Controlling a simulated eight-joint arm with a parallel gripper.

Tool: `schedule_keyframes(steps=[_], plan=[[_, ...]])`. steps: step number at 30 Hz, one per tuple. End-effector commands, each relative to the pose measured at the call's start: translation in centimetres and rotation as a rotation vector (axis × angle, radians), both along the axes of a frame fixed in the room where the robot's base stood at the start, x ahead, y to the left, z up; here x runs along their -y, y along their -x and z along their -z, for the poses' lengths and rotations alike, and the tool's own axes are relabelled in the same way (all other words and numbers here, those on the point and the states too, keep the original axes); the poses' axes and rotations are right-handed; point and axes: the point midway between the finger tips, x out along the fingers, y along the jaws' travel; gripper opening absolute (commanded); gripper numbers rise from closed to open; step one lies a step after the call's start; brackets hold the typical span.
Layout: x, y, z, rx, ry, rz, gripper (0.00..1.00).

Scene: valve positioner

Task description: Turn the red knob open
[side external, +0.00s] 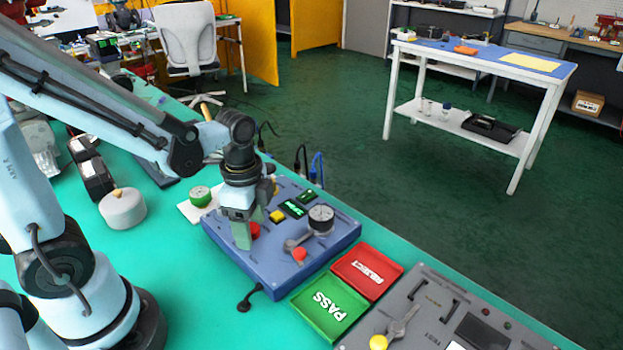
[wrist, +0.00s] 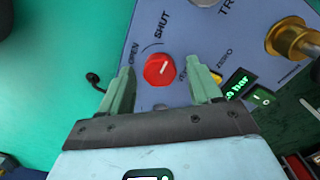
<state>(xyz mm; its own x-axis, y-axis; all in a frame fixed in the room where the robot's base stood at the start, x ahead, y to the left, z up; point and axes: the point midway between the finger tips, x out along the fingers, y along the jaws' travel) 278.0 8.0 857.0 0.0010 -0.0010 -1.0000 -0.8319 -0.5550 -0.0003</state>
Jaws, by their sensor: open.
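The red knob (wrist: 159,70) is on the blue positioner panel (wrist: 215,22), with a short white mark on its face. The labels OPEN and SHUT are printed around it, OPEN to the left and SHUT above. My gripper (wrist: 161,66) is open, with one green finger on each side of the knob in the wrist view. Gaps show between the fingers and the knob. In the side view, my gripper (side external: 243,242) points down over the blue box (side external: 330,249), and the red knob (side external: 255,230) is partly hidden behind a finger.
A grey panel (side external: 440,310) lies at lower right.

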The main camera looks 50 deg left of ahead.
Motion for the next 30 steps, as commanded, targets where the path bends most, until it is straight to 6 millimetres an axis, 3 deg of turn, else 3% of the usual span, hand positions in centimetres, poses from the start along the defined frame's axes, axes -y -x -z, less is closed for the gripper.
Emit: schedule_keyframes(steps=[2,12,22,30], plan=[[0.0,0.0,-0.01,0.0,0.0,0.0,0.59],[0.0,0.0,-0.03,0.0,0.0,0.0,0.07],[-0.01,-0.01,-0.03,-0.001,0.0,-0.051,0.07],[-0.03,-0.04,-0.03,-0.002,-0.001,-0.227,0.07]])
